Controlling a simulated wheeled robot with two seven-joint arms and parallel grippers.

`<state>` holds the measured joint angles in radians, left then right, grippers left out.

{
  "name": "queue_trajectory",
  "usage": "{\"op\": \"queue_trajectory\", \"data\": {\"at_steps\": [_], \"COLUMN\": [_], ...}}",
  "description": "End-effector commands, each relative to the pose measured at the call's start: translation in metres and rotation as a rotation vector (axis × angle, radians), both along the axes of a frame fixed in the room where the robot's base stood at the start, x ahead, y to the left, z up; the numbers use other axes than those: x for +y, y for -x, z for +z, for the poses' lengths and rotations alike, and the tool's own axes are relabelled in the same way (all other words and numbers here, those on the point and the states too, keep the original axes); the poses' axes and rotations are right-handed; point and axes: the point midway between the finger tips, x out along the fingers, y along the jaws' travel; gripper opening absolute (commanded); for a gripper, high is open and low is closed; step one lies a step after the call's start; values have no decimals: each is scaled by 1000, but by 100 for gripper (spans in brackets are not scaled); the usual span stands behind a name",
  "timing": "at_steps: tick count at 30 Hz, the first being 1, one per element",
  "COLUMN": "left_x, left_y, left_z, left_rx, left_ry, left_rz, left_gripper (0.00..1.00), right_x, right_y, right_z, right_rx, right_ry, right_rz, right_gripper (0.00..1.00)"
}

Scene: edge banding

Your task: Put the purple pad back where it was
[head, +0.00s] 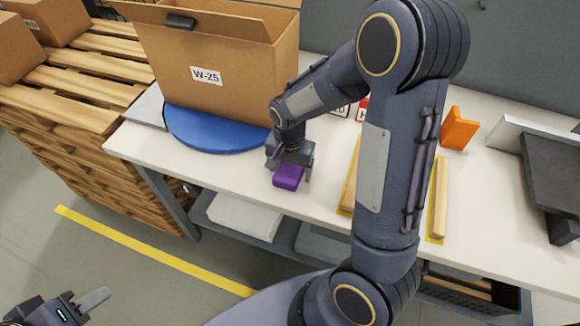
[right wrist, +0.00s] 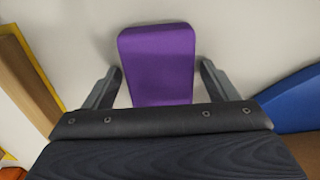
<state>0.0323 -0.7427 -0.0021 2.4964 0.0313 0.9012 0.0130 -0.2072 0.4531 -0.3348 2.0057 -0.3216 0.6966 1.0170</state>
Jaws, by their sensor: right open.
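The purple pad (head: 288,176) lies on the white table near its front edge, just in front of the blue turntable. My right gripper (head: 291,162) is right over it in the head view. In the right wrist view the purple pad (right wrist: 157,62) lies between the two open fingers of my right gripper (right wrist: 159,85), with a gap on each side. My left gripper (head: 85,308) is at the bottom left of the head view, away from the table, partly cut off; its jaw opening is unclear.
An open cardboard box (head: 225,60) marked W-25 stands on the blue turntable (head: 200,135). Wooden strips (head: 438,198) on yellow-marked spots and an orange block (head: 459,128) are to the right on the white table (head: 235,172). Pallets (head: 80,90) stand at left.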

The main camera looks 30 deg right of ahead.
Motion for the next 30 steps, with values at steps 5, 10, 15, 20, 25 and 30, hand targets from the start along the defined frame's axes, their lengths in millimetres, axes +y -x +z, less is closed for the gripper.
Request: {"op": "queue_trajectory", "data": {"at_steps": [5, 10, 15, 20, 25, 30], "left_x": [0, 0, 0, 0, 0, 0], "left_y": [0, 0, 0, 0, 0, 0], "left_z": [2, 4, 5, 7, 7, 7], "left_rx": [0, 0, 0, 0, 0, 0], "left_ry": [0, 0, 0, 0, 0, 0], "left_rz": [0, 0, 0, 0, 0, 0], "left_gripper": [36, 36, 36, 36, 36, 36], "right_x": [0, 0, 0, 0, 0, -1], "right_y": [0, -1, -2, -1, -1, 7], "right_z": [2, 20, 57, 91, 114, 128], "right_rx": [0, -5, -8, -7, -4, -15], "right_ry": [0, 0, -2, -2, 0, -23], "right_rz": [0, 0, 1, 1, 0, 18], "right_gripper": [80, 80, 80, 80, 80, 80]}}
